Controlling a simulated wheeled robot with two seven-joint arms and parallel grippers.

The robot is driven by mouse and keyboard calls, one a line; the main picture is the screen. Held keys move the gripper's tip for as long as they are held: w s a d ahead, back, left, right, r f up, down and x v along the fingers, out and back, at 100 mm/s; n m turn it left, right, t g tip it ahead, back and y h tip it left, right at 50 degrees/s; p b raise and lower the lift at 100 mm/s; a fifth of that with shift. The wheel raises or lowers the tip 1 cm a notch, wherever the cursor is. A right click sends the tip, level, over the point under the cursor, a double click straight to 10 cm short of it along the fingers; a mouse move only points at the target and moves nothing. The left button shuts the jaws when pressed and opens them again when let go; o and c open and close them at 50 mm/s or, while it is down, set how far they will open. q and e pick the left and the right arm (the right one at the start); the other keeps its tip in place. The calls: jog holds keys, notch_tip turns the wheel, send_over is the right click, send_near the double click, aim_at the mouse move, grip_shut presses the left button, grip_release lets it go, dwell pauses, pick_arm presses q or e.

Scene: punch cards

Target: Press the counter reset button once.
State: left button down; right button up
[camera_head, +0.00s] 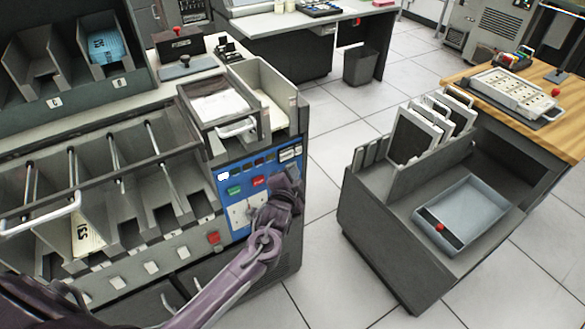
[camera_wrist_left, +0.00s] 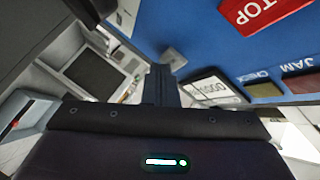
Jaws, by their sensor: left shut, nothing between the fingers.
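The blue control panel (camera_head: 230,206) on the card machine carries a white counter display (camera_head: 290,153) at its upper right. In the left wrist view the counter (camera_wrist_left: 213,90) reads zeros as far as I can make out. A small grey button (camera_wrist_left: 172,57) sits beside the counter on the blue face, just past my fingertips. My left gripper (camera_head: 289,180) is shut and empty in front of the panel's right side, below the counter. Its fingers also show in the left wrist view (camera_wrist_left: 161,72). I cannot tell whether they touch the button. My right gripper is out of view.
A green button (camera_head: 234,190) and a red STOP button (camera_head: 259,181) sit left of my gripper, with a row of lamps above. Another red button (camera_head: 214,238) is lower left.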

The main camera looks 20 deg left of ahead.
pick_arm(q)
jog(key=shift+s+d+p, duration=0.5)
jog(key=shift+s+d, duration=0.05)
jog(key=shift+d, duration=0.1)
jog(key=s+d+p, duration=0.1)
jog(key=d, duration=0.1)
jog(key=s+d+p, duration=0.1)
jog(key=s+d, duration=0.1)
dwell(0.6)
dwell(0.6)
